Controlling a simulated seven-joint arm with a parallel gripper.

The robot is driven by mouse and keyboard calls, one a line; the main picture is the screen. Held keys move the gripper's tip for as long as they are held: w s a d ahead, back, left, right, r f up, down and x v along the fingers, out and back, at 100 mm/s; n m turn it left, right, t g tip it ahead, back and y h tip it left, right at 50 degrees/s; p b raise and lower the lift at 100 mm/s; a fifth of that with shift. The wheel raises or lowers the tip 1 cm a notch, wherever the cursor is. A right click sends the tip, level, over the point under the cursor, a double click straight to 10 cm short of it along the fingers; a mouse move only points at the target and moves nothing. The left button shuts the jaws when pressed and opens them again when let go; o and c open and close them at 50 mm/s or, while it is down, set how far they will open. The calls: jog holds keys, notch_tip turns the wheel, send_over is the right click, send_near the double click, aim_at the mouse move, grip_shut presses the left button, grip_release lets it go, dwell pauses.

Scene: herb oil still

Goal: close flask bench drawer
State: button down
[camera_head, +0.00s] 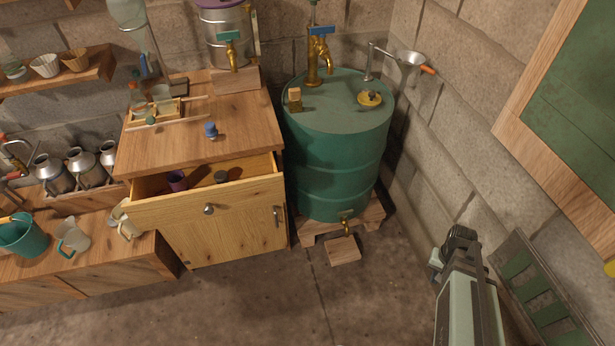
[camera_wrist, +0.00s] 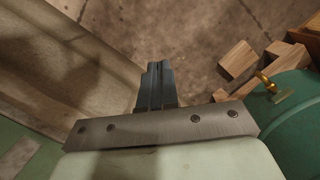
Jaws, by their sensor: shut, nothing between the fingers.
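The flask bench (camera_head: 240,232) is a wooden cabinet left of the green drum in the head view. Its drawer (camera_head: 170,207) is pulled out below the bench top, with a round metal knob (camera_head: 208,210) on its front. My gripper (camera_head: 461,236) is at the lower right, well apart from the drawer, past the drum. In the wrist view its fingers (camera_wrist: 155,85) are together and empty, over the floor. The drawer is not visible in the wrist view.
A green drum (camera_head: 335,150) with brass taps stands on wooden blocks between the bench and my gripper. A green slatted panel (camera_head: 540,295) leans at the right wall. Pitchers (camera_head: 72,238) stand on a low bench at left. Floor in front is clear.

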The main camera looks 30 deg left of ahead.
jog(key=s+f+g, duration=0.2)
jog(key=s+f, duration=0.2)
jog(key=s, duration=0.5)
jog(key=s+f+n+g, duration=0.1)
jog(key=s+f, duration=0.3)
jog(key=s, duration=0.4)
jog(key=s+f+g, duration=0.2)
jog(key=s+f, duration=0.3)
jog(key=s, duration=0.4)
jog(key=m+t+y, duration=1.3)
jog(key=m+t, duration=0.6)
jog(key=m, duration=1)
send_near(145, 217)
jog(key=x, duration=0.7)
jog(key=shift+s+f, duration=0.1)
